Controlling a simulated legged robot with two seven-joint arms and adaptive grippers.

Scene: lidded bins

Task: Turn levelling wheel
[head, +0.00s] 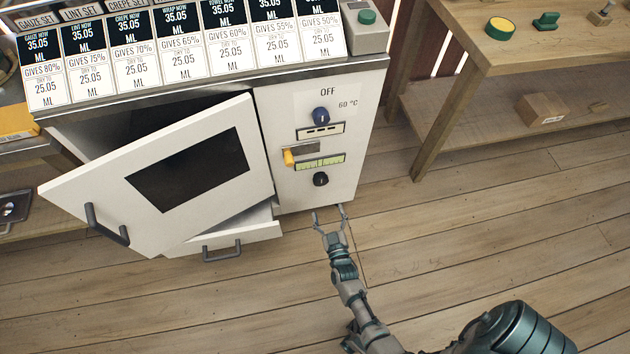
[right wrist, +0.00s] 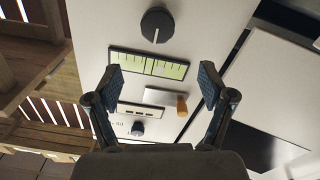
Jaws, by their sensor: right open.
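The white cabinet's control panel (head: 345,130) faces me. A black round knob (head: 320,179) sits low on it, under a green-yellow scale strip (head: 320,162); no label names either as the levelling wheel. In the right wrist view the knob (right wrist: 157,25) is at the top with a pale pointer line, the strip (right wrist: 150,66) below it. My right gripper (head: 328,210) is open and empty, fingers pointing at the panel's lower part. In the right wrist view its fingertips (right wrist: 161,80) are spread either side of the strip, apart from the knob. My left gripper is not in view.
A blue knob (head: 321,115) and a yellow-orange lever (head: 289,157) share the panel. The cabinet door (head: 80,195) stands open at left, above a partly open drawer (head: 255,236). A wooden bench (head: 455,100) stands right. Floor (head: 480,220) between is clear.

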